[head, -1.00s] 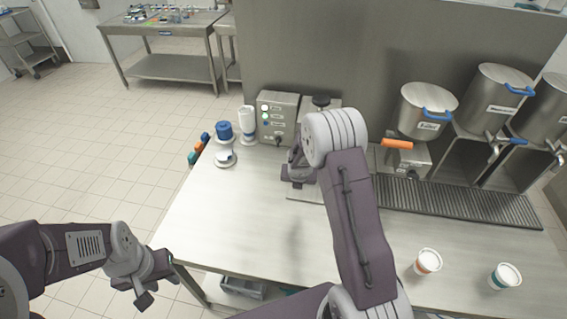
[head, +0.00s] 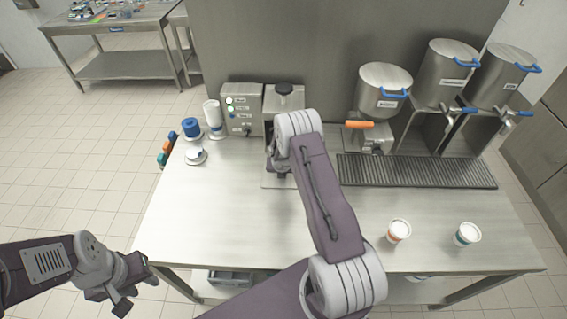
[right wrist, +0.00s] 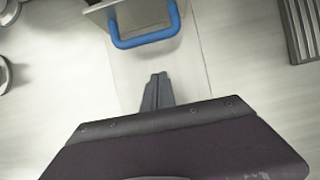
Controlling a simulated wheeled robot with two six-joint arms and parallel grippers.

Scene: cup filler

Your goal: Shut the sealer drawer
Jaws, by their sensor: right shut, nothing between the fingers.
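How far out the drawer stands is unclear. My right gripper (right wrist: 159,78) is shut and empty, pointing at the handle with a small gap in the picture. In the head view, my right arm hides the drawer and much of the sealer's front. My left gripper (head: 142,286) is open and empty, off the table's left front corner.
Blue-topped and white dispensers (head: 191,128) stand left of the sealer. Steel pots (head: 384,88) with taps and a drip grate (head: 415,171) are at the right. Two cups, one orange-banded (head: 398,231) and one teal-banded (head: 467,234), stand front right. The table's left front (head: 205,220) is clear.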

